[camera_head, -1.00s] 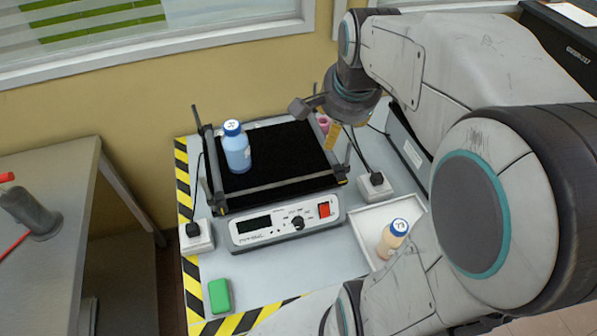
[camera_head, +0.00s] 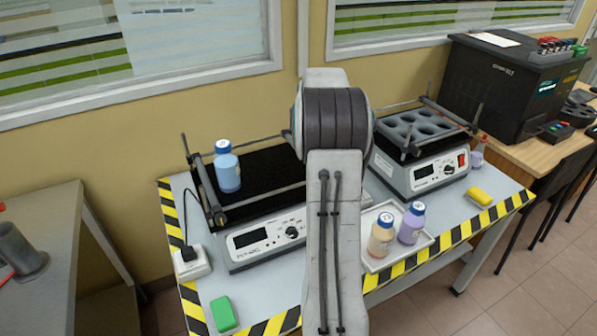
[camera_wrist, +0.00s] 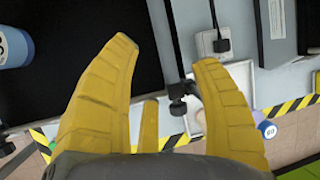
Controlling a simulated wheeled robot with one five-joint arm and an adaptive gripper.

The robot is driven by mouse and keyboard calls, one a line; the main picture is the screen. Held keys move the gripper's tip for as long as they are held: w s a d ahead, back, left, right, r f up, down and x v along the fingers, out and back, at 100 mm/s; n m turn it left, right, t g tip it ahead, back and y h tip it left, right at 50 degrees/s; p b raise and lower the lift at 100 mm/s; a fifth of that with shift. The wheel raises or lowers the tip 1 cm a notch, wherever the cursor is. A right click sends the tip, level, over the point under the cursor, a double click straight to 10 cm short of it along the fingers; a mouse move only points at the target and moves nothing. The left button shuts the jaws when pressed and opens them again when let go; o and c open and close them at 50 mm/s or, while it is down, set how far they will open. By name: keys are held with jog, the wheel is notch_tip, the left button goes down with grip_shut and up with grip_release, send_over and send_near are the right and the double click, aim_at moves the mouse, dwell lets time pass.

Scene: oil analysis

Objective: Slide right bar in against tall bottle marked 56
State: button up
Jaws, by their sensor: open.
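A tall blue bottle (camera_head: 228,170) with a blue cap and white label stands upright on the left of the black shaker platform (camera_head: 262,176). It also shows at the left edge of the wrist view (camera_wrist: 12,40), its cap mark partly cut off. A bar (camera_wrist: 171,45) with a black end clamp (camera_wrist: 180,97) runs along the platform's side in the wrist view, apart from the bottle. My gripper (camera_wrist: 165,55) is open; its yellow fingers lie on either side of the bar and clamp, and contact is unclear. In the head view my arm hides the gripper and the platform's right side.
A white tray (camera_head: 374,262) holds an orange bottle (camera_head: 381,238) and a purple bottle (camera_head: 411,224). A second shaker (camera_head: 425,165) stands at right. A power socket (camera_head: 191,262) stands at left.

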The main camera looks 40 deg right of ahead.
jog(key=shift+p+x, duration=0.35)
jog(key=shift+x, duration=3.4)
jog(key=shift+c, duration=0.3)
jog(key=c, duration=1.1)
